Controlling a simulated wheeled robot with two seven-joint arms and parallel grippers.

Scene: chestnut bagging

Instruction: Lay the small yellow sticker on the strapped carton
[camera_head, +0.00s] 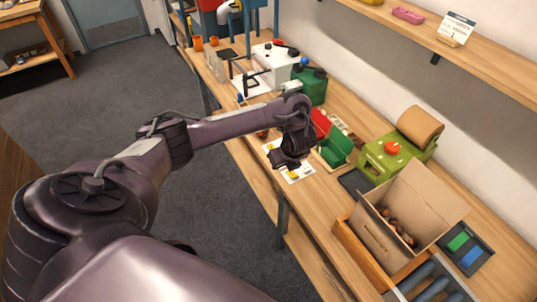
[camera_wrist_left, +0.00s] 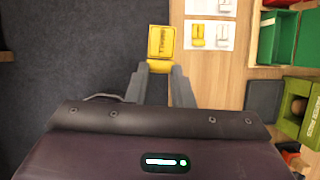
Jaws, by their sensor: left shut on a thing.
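The yellow sticker (camera_wrist_left: 161,41) with dark lettering shows in the left wrist view, at the fingertips of my left gripper (camera_wrist_left: 159,70). The gripper is shut on its yellow tab, and the sticker sticks out beyond the fingers, seen against the dark floor beside the table edge. In the head view my left gripper (camera_head: 288,160) is above the table's near edge, and the sticker is hard to make out. An open cardboard carton (camera_head: 384,238) with brown chestnuts inside stands at the right. I see no strap on it, and no carton that is clearly strapped. My right gripper is out of view.
A white sheet (camera_wrist_left: 226,35) with yellow and white label shapes lies on the table (camera_wrist_left: 202,88), right of the gripper. A green box (camera_head: 336,148), a green machine (camera_head: 378,160) with a brown roll, and a dark tray (camera_head: 483,247) with green and blue blocks crowd the table.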

